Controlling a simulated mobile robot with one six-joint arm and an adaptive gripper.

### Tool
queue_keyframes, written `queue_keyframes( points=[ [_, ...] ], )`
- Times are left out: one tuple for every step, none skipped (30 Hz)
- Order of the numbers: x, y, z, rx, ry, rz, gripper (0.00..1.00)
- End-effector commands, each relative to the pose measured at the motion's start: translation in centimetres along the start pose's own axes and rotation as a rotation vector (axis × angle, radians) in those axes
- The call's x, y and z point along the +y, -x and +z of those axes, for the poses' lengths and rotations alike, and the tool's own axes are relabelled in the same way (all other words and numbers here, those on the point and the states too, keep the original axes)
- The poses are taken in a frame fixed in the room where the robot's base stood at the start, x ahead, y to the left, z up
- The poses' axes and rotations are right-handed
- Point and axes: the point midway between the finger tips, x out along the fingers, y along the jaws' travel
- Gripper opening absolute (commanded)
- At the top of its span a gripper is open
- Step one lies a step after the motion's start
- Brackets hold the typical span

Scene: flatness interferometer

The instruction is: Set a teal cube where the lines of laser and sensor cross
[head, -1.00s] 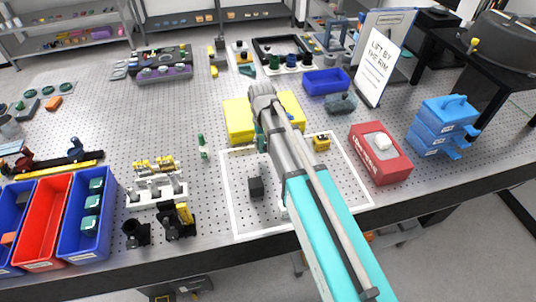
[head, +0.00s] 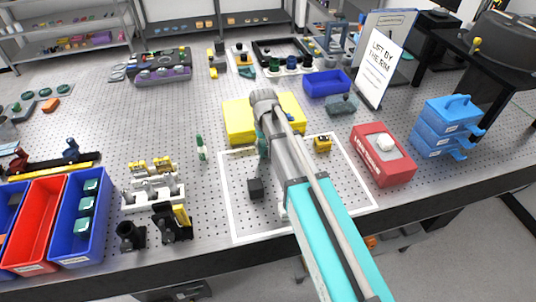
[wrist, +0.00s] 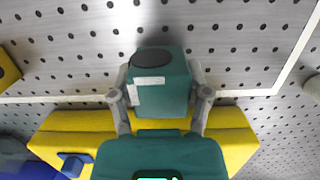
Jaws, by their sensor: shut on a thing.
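My gripper (wrist: 160,92) is shut on a teal cube (wrist: 161,66) with a dark round spot and a pale label, seen in the wrist view. The cube is over the pegboard table near the white outlined square (head: 234,208). In the head view my arm hides most of the gripper and cube. A small black block (head: 255,188) stands inside the outline at left, and a small yellow device (head: 322,144) at its far right. I cannot tell which is laser or sensor. More teal cubes sit in a blue bin (head: 75,260) at left.
A large yellow block (head: 239,121) lies just beyond the outline, close to my gripper. A small green upright part (head: 201,148) stands left of it. A red box (head: 384,158) stands right of the outline, beside blue stacked trays (head: 445,130). The outline's front is mostly bare.

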Motion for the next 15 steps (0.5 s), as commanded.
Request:
queue_keyframes(
  points=[
    [-0.01,-0.82,-0.11,0.0,0.0,0.0,0.01],
    [-0.02,-1.0,-0.14,0.0,0.0,0.0,0.01],
    [-0.02,-1.2,-0.17,0.0,0.0,0.0,0.01],
    [-0.02,-1.31,-0.19,0.0,0.0,0.0,0.01],
    [-0.02,-1.4,-0.2,0.0,0.0,0.0,0.01],
    [-0.02,-1.48,-0.22,0.0,0.0,0.0,0.01],
    [-0.03,-1.51,-0.22,0.0,0.0,0.0,0.01],
    [-0.03,-1.52,-0.22,0.0,0.0,0.0,0.01],
    [-0.03,-1.51,-0.22,0.0,0.0,0.0,0.01],
    [-0.03,-1.49,-0.21,0.0,0.0,0.0,0.01],
    [-0.03,-1.47,-0.21,0.0,0.0,0.0,0.01],
    [-0.03,-1.45,-0.21,0.0,0.0,0.0,0.01],
    [-0.03,-1.44,-0.21,0.0,0.0,0.0,0.01],
    [-0.03,-1.43,-0.2,0.0,0.0,0.0,0.01],
    [-0.03,-1.43,-0.2,0.0,0.0,0.0,0.01]
  ],
)
